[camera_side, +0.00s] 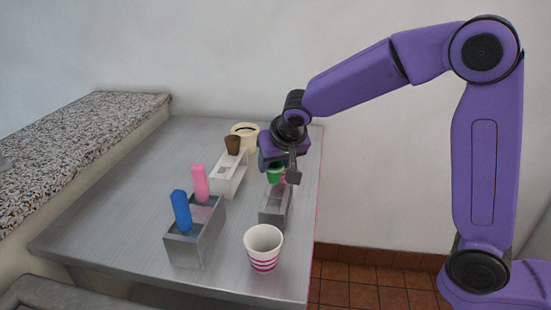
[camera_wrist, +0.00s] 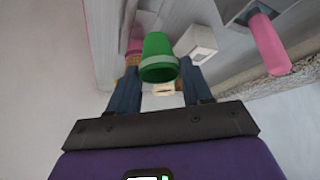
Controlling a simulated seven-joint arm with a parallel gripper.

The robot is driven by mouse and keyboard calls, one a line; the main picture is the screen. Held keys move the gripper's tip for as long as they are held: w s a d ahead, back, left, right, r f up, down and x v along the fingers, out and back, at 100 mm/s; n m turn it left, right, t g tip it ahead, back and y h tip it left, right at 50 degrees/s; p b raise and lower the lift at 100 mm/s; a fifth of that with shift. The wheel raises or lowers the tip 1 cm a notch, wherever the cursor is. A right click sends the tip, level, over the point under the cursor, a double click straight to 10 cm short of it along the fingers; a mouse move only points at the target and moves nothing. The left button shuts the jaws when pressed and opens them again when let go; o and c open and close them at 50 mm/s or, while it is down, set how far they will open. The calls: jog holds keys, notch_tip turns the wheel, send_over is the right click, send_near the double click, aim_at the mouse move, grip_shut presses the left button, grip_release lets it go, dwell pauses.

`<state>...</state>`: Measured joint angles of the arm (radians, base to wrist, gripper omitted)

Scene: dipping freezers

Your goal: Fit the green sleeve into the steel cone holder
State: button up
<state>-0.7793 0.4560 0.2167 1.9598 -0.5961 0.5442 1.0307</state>
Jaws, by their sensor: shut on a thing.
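The green sleeve (camera_side: 275,173) is a small tapered cup held between the fingers of my gripper (camera_side: 280,170). In the wrist view the green sleeve (camera_wrist: 158,60) sits between the two dark fingers (camera_wrist: 160,85), wide rim toward the camera. A grey metal holder (camera_side: 273,212), which looks like the steel cone holder, stands below it near the table's right edge. The sleeve appears over the far end of this holder; whether they touch cannot be told. A bit of pink shows just under the sleeve, partly hidden.
A white holder (camera_side: 226,180) with a brown cone (camera_side: 232,145) stands left of my gripper, a cream tub (camera_side: 245,130) behind. A steel block (camera_side: 190,245) holds blue (camera_side: 181,210) and pink (camera_side: 200,182) sticks. A striped cup (camera_side: 263,245) stands in front. The table's left is clear.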

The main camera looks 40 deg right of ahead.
notch_tip(320, 180, down, 7)
dwell(3.0)
jog(key=o, duration=1.1)
jog(key=shift+c, duration=0.2)
jog(key=v, duration=1.7)
jog(key=shift+s, duration=0.15)
jog(key=s+d+f+n+g, duration=0.2)
jog(key=s+d+f+n, duration=0.1)
jog(key=s, duration=0.5)
jog(key=s+d+f+n+g+y, duration=0.1)
jog(key=s+d+f+n+g, duration=0.1)
jog(key=s+d+n, duration=0.4)
jog(key=s+d+f+n+g+y, duration=0.1)
jog(key=s+d+f+n, duration=0.4)
jog(key=s, duration=0.6)
jog(key=shift+n+g, duration=0.6)
jog(key=shift+n, duration=0.2)
